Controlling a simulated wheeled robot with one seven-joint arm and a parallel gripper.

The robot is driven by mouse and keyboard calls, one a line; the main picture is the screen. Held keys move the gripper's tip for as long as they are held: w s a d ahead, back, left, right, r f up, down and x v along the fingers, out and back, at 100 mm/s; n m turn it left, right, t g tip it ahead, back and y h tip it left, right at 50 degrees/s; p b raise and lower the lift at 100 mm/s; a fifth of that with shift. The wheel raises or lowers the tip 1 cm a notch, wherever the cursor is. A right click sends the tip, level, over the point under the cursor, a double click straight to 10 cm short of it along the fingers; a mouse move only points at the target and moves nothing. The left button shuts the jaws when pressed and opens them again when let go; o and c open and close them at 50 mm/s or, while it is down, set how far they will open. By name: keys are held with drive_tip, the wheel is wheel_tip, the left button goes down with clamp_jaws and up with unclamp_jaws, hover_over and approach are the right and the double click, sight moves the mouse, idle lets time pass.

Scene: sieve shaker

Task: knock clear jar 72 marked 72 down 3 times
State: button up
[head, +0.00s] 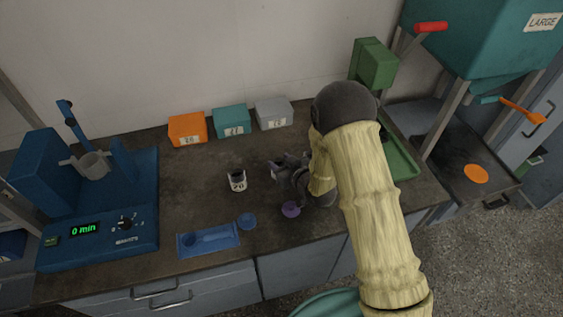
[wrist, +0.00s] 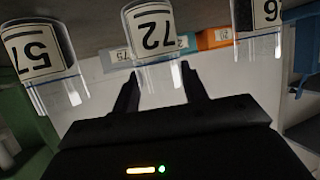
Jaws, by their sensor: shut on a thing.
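Clear jar 72 (wrist: 152,35) shows upside down in the wrist view, its white label reading 72. My gripper (wrist: 160,82) is shut on it, with one dark finger on each side of the jar. In the head view my gripper (head: 285,172) is over the bench, right of a small jar (head: 237,181); my arm and gripper hide jar 72 there. I cannot tell whether jar 72 touches the bench.
In the wrist view, jar 57 (wrist: 40,50) and another labelled jar (wrist: 258,18) flank jar 72. A purple disc (head: 291,209), blue disc (head: 247,221) and blue tray (head: 207,240) lie in front. Orange (head: 187,129), teal (head: 231,121) and grey (head: 274,113) boxes line the wall. A blue shaker (head: 100,225) stands left.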

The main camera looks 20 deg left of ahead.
drive_tip(key=shift+f+b, duration=0.3)
drive_tip(key=shift+f, duration=0.5)
drive_tip(key=shift+s+d, duration=0.1)
drive_tip(key=shift+s, duration=0.1)
drive_tip(key=shift+w+r+p, duration=0.15)
drive_tip(key=shift+r+p, duration=1.05)
drive_tip(key=shift+r, duration=0.9)
drive_tip(key=shift+f, duration=0.15)
